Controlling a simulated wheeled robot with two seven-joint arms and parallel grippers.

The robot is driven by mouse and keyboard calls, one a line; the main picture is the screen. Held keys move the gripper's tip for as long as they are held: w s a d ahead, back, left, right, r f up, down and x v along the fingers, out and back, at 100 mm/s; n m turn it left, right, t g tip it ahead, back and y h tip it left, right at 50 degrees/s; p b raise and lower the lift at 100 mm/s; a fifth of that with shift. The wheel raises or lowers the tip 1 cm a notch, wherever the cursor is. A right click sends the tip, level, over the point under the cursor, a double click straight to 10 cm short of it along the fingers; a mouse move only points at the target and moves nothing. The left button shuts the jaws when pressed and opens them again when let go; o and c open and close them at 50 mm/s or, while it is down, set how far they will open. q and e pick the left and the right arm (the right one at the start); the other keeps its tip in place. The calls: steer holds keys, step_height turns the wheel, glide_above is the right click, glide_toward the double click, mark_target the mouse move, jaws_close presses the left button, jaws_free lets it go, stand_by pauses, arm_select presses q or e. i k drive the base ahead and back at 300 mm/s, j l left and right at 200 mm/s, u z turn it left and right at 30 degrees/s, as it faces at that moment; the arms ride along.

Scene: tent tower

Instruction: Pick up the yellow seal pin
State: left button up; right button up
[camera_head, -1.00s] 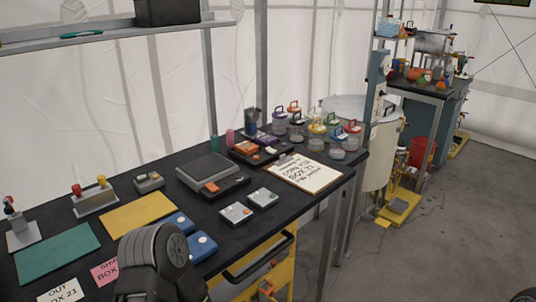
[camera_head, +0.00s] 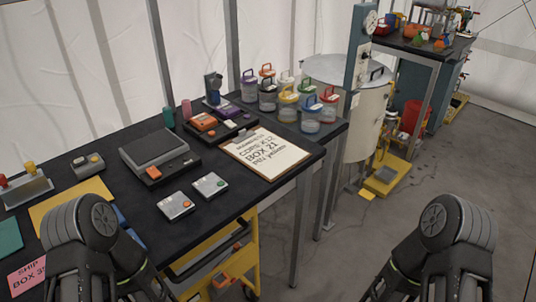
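The yellow seal pin (camera_head: 29,168) stands upright in a grey metal holder (camera_head: 26,190) on the black table, at the left edge of the head view. A red pin (camera_head: 3,180) stands beside it in the same holder, which is partly cut off by the picture's edge. My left arm shows at the bottom left, in front of the table, well to the right of and nearer than the pin. My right arm shows at the bottom right, over the floor and away from the table. Neither gripper's fingers can be seen.
A scale (camera_head: 160,152), two small grey boxes (camera_head: 210,186) and a yellow mat (camera_head: 68,200) lie on the table. Open floor is at right.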

mark_target(29, 166)
steer(key=u, duration=1.65)
